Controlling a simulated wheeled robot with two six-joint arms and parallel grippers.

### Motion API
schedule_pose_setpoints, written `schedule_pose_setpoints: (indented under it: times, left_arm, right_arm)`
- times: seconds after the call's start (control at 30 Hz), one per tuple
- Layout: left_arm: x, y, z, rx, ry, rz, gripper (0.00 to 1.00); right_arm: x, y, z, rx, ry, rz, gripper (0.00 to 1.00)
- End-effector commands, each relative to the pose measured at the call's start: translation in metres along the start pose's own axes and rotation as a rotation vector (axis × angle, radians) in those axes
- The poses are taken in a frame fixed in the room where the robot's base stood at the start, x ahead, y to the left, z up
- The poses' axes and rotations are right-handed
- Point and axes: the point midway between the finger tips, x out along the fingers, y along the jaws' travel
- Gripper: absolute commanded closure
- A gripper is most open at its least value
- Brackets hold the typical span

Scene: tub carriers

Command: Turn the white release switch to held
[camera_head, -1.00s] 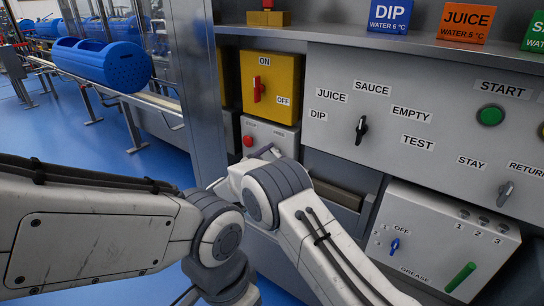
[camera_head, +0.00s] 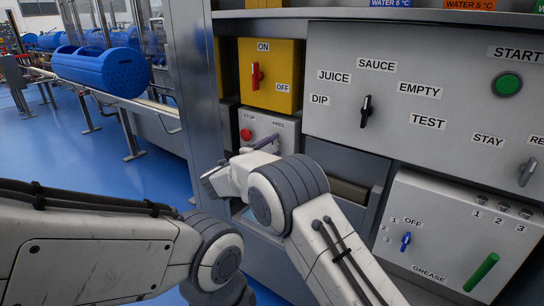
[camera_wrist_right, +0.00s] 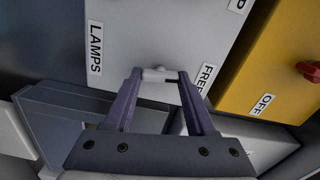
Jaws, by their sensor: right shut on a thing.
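The white release switch (camera_wrist_right: 158,75) sits on a pale grey box with a FREE label. In the right wrist view it lies between the fingertips of my right gripper (camera_wrist_right: 157,76), which is shut on it. In the head view the right gripper (camera_head: 266,142) reaches the front of this grey box (camera_head: 283,126), below the STOP and FREE labels. The switch itself is hidden or too small there. In the wrist view the switch's bar lies crosswise between the two purple fingers. My left arm crosses the lower left of the head view; its gripper is out of frame.
A red stop button (camera_head: 246,134) is left on the same box. A yellow box (camera_head: 283,52) with a red ON/OFF switch (camera_head: 256,76) is above. The large selector panel (camera_head: 330,120) and grease box (camera_head: 440,220) are to the right. Blue tubs (camera_head: 100,68) stand at the left.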

Motion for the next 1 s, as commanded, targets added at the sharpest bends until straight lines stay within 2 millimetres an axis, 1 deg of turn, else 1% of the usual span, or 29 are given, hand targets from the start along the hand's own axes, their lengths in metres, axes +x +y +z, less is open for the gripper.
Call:
schedule_pose_setpoints:
  times: [0.03,0.3,0.53,0.9,0.93,0.97,1.0]
  left_arm:
    - [0.008,-0.001,0.0,0.0,0.0,0.0,1.0]
    - [0.021,-0.002,0.001,0.0,0.0,0.0,1.0]
    - [0.023,-0.002,0.001,0.0,0.0,0.0,1.0]
    - [0.023,-0.002,0.001,0.0,0.0,0.0,1.0]
    - [0.023,-0.002,0.001,0.0,0.0,0.0,1.0]
    - [0.023,-0.002,0.001,0.0,0.0,0.0,1.0]
    - [0.023,-0.002,0.001,0.0,0.0,0.0,1.0]
  right_arm:
    - [0.0,0.003,0.001,0.032,0.0,-0.002,1.0]
    - [0.0,0.002,0.001,0.143,-0.001,-0.001,1.0]
    - [0.0,0.001,0.001,0.175,-0.001,0.0,1.0]
    - [0.0,0.001,0.001,0.179,-0.001,0.001,1.0]
    - [-0.001,0.001,0.001,0.179,-0.001,0.001,0.33]
    - [-0.001,0.001,0.001,0.179,-0.001,0.001,0.21]
    - [0.0,0.001,0.0,0.178,-0.001,0.001,0.14]
